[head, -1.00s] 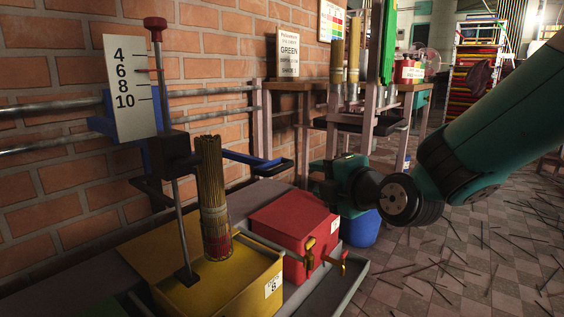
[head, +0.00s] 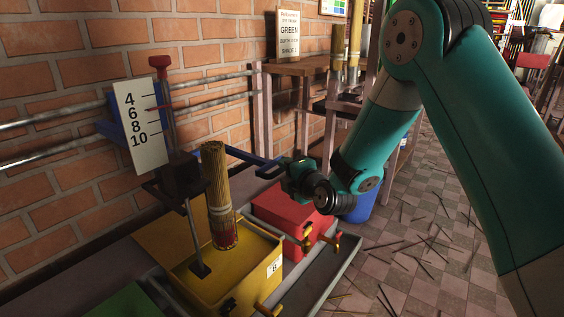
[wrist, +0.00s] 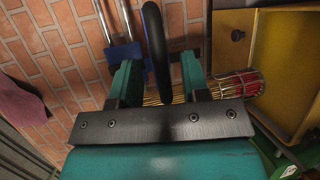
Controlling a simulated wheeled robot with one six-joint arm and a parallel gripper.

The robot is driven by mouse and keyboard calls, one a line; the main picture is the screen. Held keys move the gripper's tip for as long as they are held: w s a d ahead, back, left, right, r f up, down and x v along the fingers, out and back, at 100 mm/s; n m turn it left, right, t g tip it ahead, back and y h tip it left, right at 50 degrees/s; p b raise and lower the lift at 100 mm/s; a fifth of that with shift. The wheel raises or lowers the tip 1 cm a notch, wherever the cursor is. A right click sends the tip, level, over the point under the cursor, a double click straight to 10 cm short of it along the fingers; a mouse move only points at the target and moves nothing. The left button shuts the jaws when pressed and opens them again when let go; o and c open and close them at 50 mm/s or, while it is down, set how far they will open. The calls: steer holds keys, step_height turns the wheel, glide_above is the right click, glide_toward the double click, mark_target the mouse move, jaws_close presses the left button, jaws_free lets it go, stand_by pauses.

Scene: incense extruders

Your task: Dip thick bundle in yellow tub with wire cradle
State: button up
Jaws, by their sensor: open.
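The thick bundle (head: 217,175) of tan sticks stands nearly upright in the wire cradle (head: 222,228), red ends down. It is over the yellow tub (head: 187,275); whether the tips are below its rim is hard to tell. A blue arm (head: 245,155) reaches right from the cradle's slide (head: 182,175). My gripper (head: 286,168) is at that arm's end. In the wrist view, a black loop-shaped handle (wrist: 155,50) passes between my open fingers (wrist: 158,82), with space on both sides. The bundle (wrist: 215,88) lies beyond the fingers there, partly hidden.
A red tub (head: 285,212) with brass taps is right of the yellow one, and a green tub (head: 130,303) is at front left. The brick wall is close behind.

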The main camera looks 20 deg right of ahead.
mark_target(282, 170)
steer(key=shift+x, duration=1.45)
jaws_close()
steer(key=shift+f+b, duration=0.2)
steer(key=shift+b, duration=0.2)
step_height(282, 170, down, 15)
steer(key=b, duration=1.4)
steer(key=shift+s+f, duration=0.1)
steer(key=shift+f, duration=0.05)
jaws_free()
